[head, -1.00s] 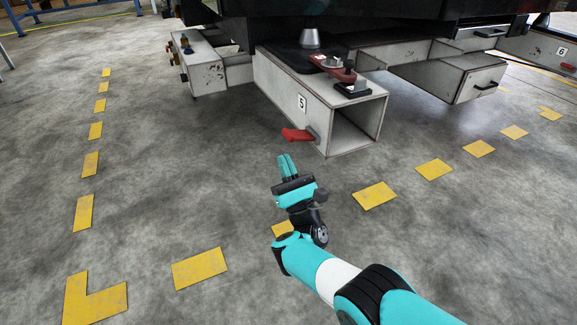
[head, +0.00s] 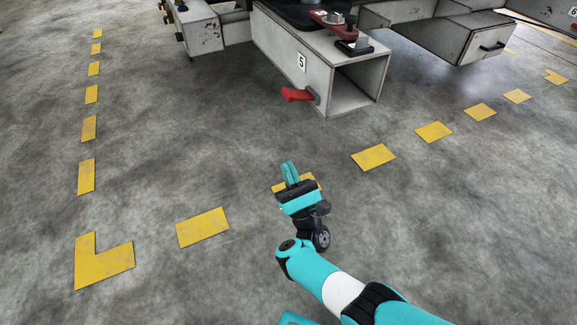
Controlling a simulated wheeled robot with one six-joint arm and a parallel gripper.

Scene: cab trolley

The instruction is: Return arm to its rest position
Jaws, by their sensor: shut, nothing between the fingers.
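My gripper (head: 289,168) is teal with a black body and shows near the middle of the head view. Its two fingers are together and nothing is between them. It is held over the grey floor (head: 180,130), in front of a yellow floor mark. My teal, white and black arm runs from it to the lower right. The gripper is apart from the trolley beam and its red handle.
A grey hollow beam (head: 322,62) marked 5 juts out at the top, with a red handle (head: 298,95) on its side. More grey beams (head: 455,38) stand at the upper right. Yellow dashes (head: 202,228) mark the floor. The floor to the left is clear.

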